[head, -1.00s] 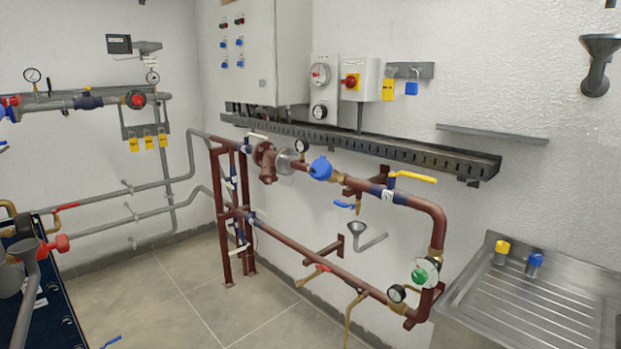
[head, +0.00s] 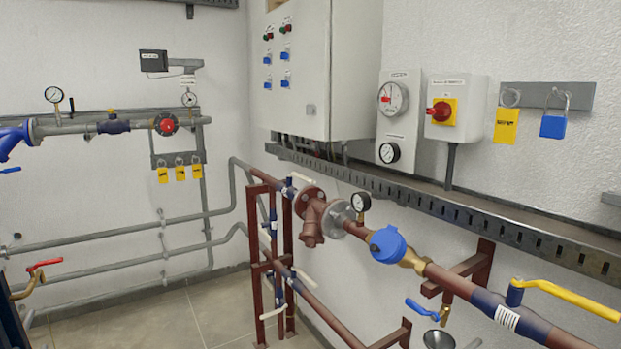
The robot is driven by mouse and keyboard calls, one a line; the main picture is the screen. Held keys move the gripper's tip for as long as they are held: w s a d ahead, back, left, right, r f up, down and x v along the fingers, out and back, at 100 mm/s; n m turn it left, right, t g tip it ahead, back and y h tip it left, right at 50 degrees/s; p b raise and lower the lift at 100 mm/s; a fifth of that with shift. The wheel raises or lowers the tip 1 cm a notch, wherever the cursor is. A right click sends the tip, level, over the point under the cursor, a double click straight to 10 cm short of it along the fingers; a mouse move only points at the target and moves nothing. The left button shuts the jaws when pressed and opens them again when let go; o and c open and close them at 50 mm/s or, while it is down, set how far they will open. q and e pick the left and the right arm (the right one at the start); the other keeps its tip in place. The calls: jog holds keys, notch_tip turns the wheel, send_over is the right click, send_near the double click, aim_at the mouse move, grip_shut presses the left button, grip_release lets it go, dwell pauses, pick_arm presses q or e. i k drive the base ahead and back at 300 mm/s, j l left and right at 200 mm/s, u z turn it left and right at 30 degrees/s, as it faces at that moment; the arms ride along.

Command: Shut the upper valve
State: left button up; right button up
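On the upper brown pipe (head: 449,284), at the lower right, is a valve with a long yellow lever (head: 567,298). The lever points right, roughly along the pipe. Its blue body (head: 487,301) carries a white label (head: 507,318). A smaller blue lever (head: 422,309) on a brass drain cock hangs below the pipe. White-handled valves (head: 298,179) sit on the pipes at the brown stand. Neither of my grippers is in view.
A blue-capped meter (head: 388,244), a pressure gauge (head: 361,202) and a flanged strainer (head: 311,216) sit along the same pipe. A perforated cable tray (head: 455,214) runs above it on the wall. A grey cabinet (head: 315,70) and a red switch (head: 440,112) are higher up.

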aim_at(299, 176)
jog(key=i+j+z, duration=0.15)
jog(key=z, duration=0.3)
jog(key=i+j+z, duration=0.2)
jog(key=z, duration=0.25)
jog(key=i, duration=0.1)
